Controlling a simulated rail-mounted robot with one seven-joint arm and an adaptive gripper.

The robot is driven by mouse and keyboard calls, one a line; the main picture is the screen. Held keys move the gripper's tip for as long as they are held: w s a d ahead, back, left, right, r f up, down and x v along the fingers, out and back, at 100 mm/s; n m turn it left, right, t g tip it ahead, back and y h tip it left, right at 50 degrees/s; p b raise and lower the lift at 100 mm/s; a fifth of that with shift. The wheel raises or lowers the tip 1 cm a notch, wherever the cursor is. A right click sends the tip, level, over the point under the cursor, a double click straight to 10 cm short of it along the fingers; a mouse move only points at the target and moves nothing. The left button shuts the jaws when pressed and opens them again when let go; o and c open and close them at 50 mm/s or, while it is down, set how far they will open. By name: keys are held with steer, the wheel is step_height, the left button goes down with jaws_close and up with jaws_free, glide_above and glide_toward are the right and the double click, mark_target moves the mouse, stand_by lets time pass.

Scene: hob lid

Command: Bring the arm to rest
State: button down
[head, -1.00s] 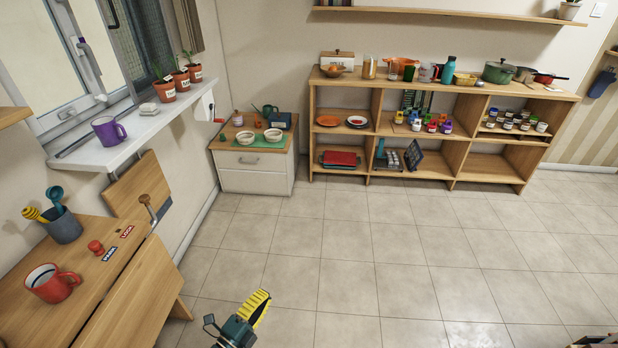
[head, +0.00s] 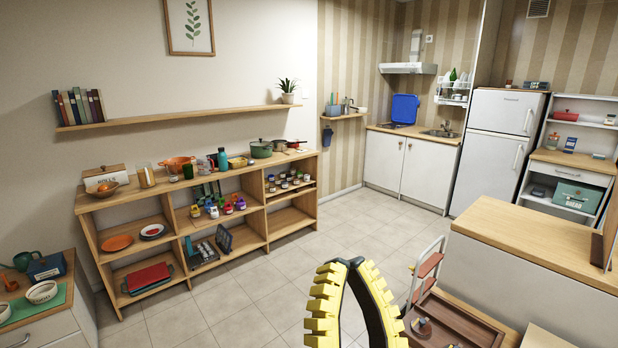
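My gripper (head: 350,264) is at the bottom centre of the head view, in front of the floor. Its two yellow ribbed fingers point up and away and come together at the tips. Nothing shows between them, and they touch nothing that I can see. The rest of my arm is out of view. A blue panel (head: 405,108) stands upright on the far kitchen counter (head: 447,139), well away from my gripper.
An open wooden shelf unit (head: 188,192) with dishes and jars stands at the left. A wooden-topped white cabinet (head: 540,238) and a trolley with a brown tray (head: 455,322) are close at the right. Tiled floor (head: 350,220) is clear between. A white fridge (head: 496,150) stands at the back.

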steer(key=s+d+f+n+g+h, duration=0.1)
steer(key=s+d+g+h, duration=0.2)
steer(key=s+h, duration=0.2)
step_height(320, 180, up, 36)
steer(key=g+p, duration=0.1)
steer(key=p, duration=3.7)
steer(key=shift+w, duration=0.35)
steer(key=shift+d+r, duration=0.1)
